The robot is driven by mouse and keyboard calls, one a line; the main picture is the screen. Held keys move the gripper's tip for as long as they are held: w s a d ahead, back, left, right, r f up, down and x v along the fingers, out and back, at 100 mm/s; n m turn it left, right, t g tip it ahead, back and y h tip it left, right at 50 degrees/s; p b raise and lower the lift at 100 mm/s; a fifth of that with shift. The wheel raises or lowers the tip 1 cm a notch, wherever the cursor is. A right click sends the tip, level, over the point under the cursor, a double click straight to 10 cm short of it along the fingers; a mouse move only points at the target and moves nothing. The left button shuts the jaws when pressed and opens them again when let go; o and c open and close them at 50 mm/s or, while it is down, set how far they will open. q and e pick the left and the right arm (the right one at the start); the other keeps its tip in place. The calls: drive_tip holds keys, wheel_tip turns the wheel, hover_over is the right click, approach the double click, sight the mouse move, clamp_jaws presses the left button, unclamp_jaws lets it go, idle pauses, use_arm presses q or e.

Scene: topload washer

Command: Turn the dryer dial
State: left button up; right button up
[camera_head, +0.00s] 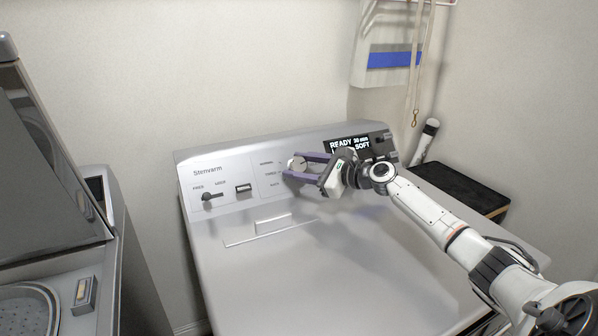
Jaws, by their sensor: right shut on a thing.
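The dryer (290,275) is a light metal machine with a slanted control panel at its back. Its round dial (297,163) sits mid-panel, beside small printed setting labels. My right gripper (292,167) comes in from the right, and its purple fingers are shut on the dial, one above and one below it. The fingers hide part of the dial, so its pointer direction is unclear. A display (352,143) right of the dial reads "READY" and "SOFT", partly hidden by my wrist. My left gripper is not in view.
A dark-topped box (455,187) and a white wall unit (385,42) are at the right. The dryer top is clear.

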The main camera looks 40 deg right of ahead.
drive_tip(key=n+g+y, duration=0.1)
drive_tip(key=n+g, duration=0.1)
drive_tip(key=n, duration=0.1)
drive_tip(key=shift+n+y, duration=0.3)
drive_tip(key=shift+y, duration=0.1)
drive_tip(key=shift+n+g, duration=0.5)
drive_tip(key=shift+n, duration=0.3)
drive_tip(key=shift+f+y, duration=0.1)
drive_tip(key=shift+y, duration=0.2)
drive_tip(key=o, duration=1)
drive_tip(key=shift+a, duration=0.1)
drive_tip(key=shift+o, duration=0.2)
drive_tip(key=shift+s, duration=0.1)
drive_tip(key=b+v, duration=0.1)
drive_tip(key=v, duration=0.9)
